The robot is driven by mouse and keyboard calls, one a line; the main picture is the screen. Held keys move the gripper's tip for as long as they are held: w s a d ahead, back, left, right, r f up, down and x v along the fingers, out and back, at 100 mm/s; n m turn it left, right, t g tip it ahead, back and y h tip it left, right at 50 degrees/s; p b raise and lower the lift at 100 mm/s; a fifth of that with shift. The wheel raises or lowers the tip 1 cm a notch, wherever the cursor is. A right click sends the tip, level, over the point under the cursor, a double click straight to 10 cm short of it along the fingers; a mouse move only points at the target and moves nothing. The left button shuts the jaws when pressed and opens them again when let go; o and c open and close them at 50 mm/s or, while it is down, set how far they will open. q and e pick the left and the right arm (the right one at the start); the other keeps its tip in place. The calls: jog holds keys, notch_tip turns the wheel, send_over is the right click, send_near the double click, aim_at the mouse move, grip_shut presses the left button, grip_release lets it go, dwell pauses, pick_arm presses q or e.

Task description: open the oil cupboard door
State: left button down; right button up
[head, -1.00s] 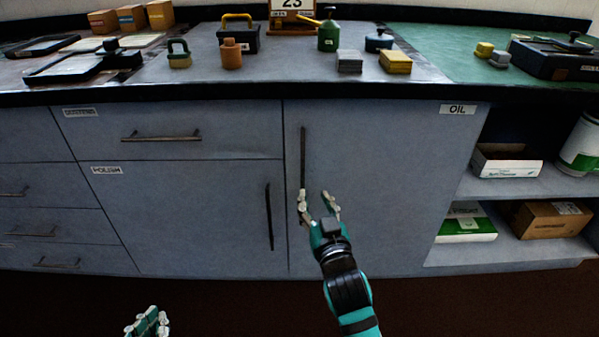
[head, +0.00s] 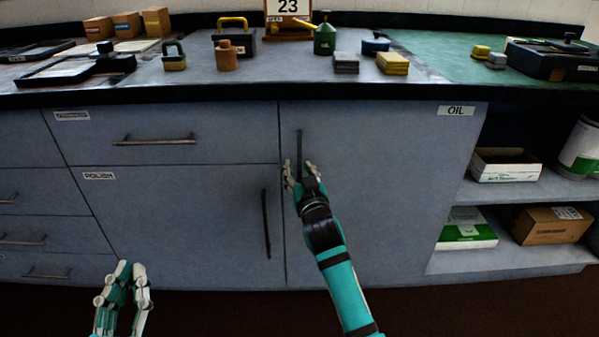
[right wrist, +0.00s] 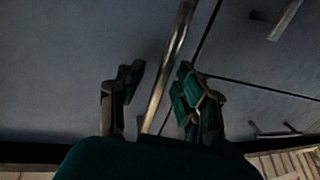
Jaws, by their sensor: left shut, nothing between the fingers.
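The oil cupboard door (head: 385,190) is a grey-blue panel with an OIL label (head: 457,110) at its upper right. It sits flush in the cabinet front. Its dark vertical bar handle (head: 299,146) runs along the door's left edge. My right gripper (head: 302,170) is at the lower part of the handle with its fingers apart. In the right wrist view the handle (right wrist: 178,42) passes between the two open fingers (right wrist: 160,80), with gaps showing on both sides. My left gripper (head: 132,272) is low at the left, shut and empty, away from the door.
The polish cupboard door (head: 175,220) with its own vertical handle (head: 266,224) adjoins on the left. A drawer (head: 160,135) is above it. Open shelves (head: 510,260) with boxes stand to the right. The worktop (head: 290,75) above holds several tools and cans.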

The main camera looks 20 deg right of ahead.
grip_shut()
dwell(0.5)
